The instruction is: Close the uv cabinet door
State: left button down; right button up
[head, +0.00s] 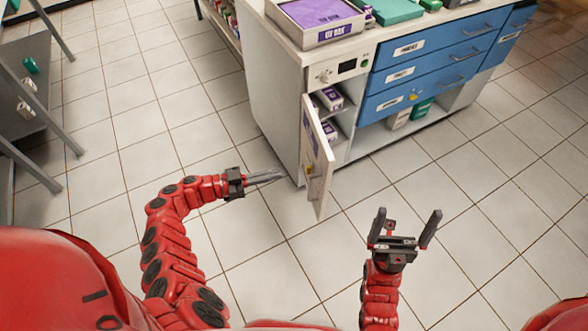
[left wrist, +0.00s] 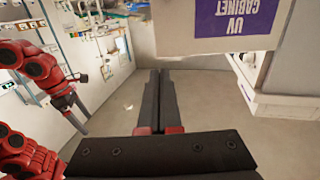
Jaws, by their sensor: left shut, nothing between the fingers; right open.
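The UV cabinet door (head: 318,155) is a white panel standing ajar at the left end of the white cabinet, swung out toward me. In the left wrist view a light panel with a purple UV CABINET label (left wrist: 235,17) shows at the top. Behind the door, shelves hold small purple-and-white boxes (head: 330,98). My left gripper (head: 280,176) is shut and empty, to the left of the door and apart from it; its fingers also show in the left wrist view (left wrist: 160,75). My right gripper (head: 405,215) is open and empty, to the right of the door and nearer me.
Blue drawers (head: 430,65) and an open lower shelf with boxes (head: 422,110) are right of the door. A tray of purple items (head: 318,22) sits on top. A grey metal rack (head: 40,110) stands at far left. The tiled floor around the door is clear.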

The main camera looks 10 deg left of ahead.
aim_at(327, 164)
pick_arm(q)
jog(key=x, duration=1.3)
jog(key=shift+s+d+p, duration=0.1)
jog(key=shift+d+p, duration=0.05)
jog(key=shift+p, duration=0.15)
jog(key=shift+r, duration=0.15)
